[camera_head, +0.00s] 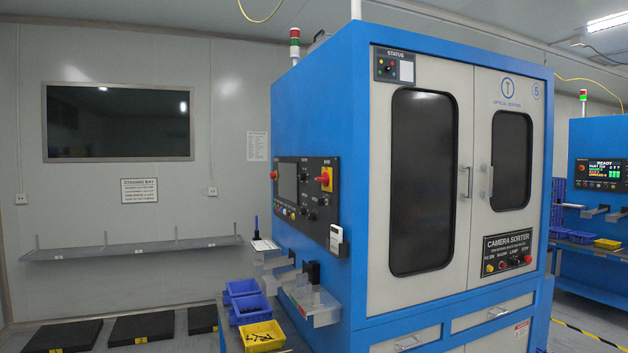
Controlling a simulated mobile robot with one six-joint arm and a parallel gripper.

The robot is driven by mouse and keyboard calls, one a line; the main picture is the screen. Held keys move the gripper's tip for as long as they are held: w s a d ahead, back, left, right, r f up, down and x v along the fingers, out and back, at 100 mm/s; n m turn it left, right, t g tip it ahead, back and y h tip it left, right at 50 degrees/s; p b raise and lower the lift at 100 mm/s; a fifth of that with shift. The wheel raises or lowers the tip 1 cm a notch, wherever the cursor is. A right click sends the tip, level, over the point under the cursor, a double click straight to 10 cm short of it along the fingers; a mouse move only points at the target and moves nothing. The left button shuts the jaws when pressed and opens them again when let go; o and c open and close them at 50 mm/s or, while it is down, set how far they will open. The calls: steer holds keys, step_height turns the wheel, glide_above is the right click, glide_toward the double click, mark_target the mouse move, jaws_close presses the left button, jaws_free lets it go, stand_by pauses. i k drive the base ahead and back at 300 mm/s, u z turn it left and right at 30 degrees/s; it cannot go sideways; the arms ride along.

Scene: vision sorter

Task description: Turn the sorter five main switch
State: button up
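The blue and white sorter marked 5 (361,202) stands in the middle of the view, with its side and its front doors showing. A black control panel (305,218) is on its side face. A red rotary switch on a yellow plate (326,179) sits at the panel's upper right; it looks like the main switch, but its label and exact handle angle are too small to read. A red button (273,175) is at the panel's left edge. My gripper is not in view.
Metal chutes (312,303) and a small table with blue bins (250,310) and a yellow bin (262,338) stand below the panel. A wall shelf (130,249) and dark floor platforms (142,328) are at left. Another sorter (597,150) stands at right.

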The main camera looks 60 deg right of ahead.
mark_target(324, 179)
steer(key=u, duration=0.05)
steer(key=i, duration=1)
steer(key=z, duration=0.05)
